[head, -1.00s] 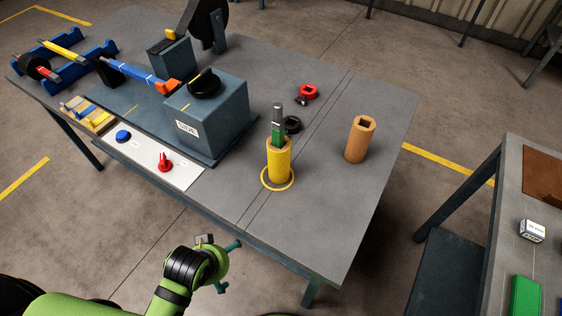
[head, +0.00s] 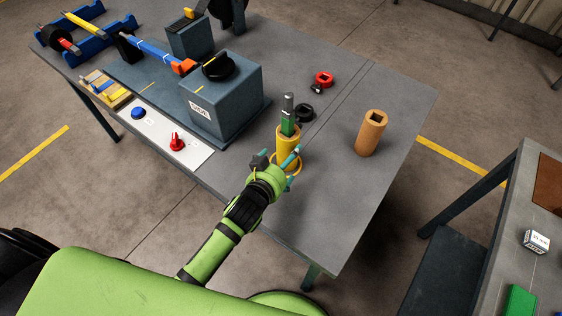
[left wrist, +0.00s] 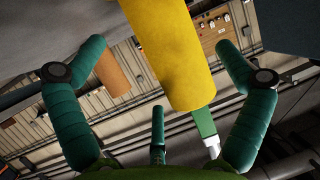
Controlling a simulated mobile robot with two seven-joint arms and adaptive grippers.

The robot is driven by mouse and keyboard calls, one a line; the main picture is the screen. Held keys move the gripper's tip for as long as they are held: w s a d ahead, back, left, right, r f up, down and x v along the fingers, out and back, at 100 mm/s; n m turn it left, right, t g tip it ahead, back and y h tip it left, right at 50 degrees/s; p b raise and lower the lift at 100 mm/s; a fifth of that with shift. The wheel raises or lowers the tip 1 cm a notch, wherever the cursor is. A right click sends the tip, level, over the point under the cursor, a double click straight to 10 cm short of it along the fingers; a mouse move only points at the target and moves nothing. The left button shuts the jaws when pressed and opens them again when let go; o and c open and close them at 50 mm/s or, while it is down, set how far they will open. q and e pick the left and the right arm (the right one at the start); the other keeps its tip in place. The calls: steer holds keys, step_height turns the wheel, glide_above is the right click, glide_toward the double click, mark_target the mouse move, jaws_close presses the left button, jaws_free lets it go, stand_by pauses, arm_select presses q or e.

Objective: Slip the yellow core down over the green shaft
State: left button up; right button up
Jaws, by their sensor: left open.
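The yellow core (head: 287,141) stands upright on the table, and the green shaft (head: 288,127) with its grey tip sticks up out of its top. My left gripper (head: 284,167) is open at the near side of the core, low down, and hides part of its lower end. In the left wrist view the yellow core (left wrist: 172,55) hangs between the spread teal fingers, with gaps on both sides. The green shaft (left wrist: 206,124) shows beyond the core's end there. How deep the shaft sits is hidden. My right gripper is not in view.
An orange-brown core with a square hole (head: 371,134) stands to the right. A red ring (head: 324,79) and a black ring (head: 304,112) lie behind. The grey-blue block (head: 225,98) and the white panel (head: 158,132) stand left.

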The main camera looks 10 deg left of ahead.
mark_target(288, 155)
arm_select(q)
steer(key=shift+x, duration=2.7)
steer(key=c, duration=1.3)
steer(key=o, duration=1.3)
steer(key=v, duration=1.2)
steer(key=shift+r, duration=0.1)
